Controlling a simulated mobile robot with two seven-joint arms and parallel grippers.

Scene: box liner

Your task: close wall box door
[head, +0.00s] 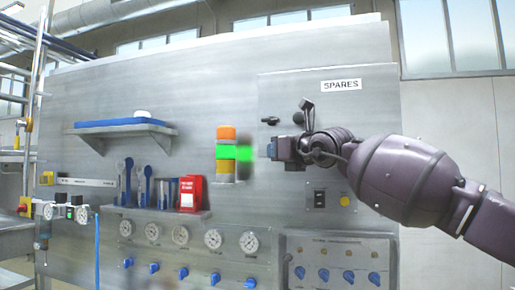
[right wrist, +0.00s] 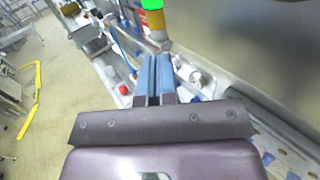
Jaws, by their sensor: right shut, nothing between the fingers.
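The wall box door is most likely the grey steel panel (head: 330,110) with a "SPARES" label (head: 341,85) at the right of the metal wall in the head view. It faces me, and I cannot tell whether it is flush or ajar. My right arm covers its middle. My right gripper (head: 268,150) is shut and empty, in front of the panel's left edge; whether it touches cannot be told. In the right wrist view its blue fingers (right wrist: 155,78) are together with nothing between them. My left gripper is not in view.
A signal light (head: 226,155) with a lit green band stands just left of the gripper. Further left are a shelf (head: 122,127), a tool rack (head: 150,212) and a red box (head: 190,194). Gauges (head: 213,239) and blue knobs (head: 215,279) line the lower wall.

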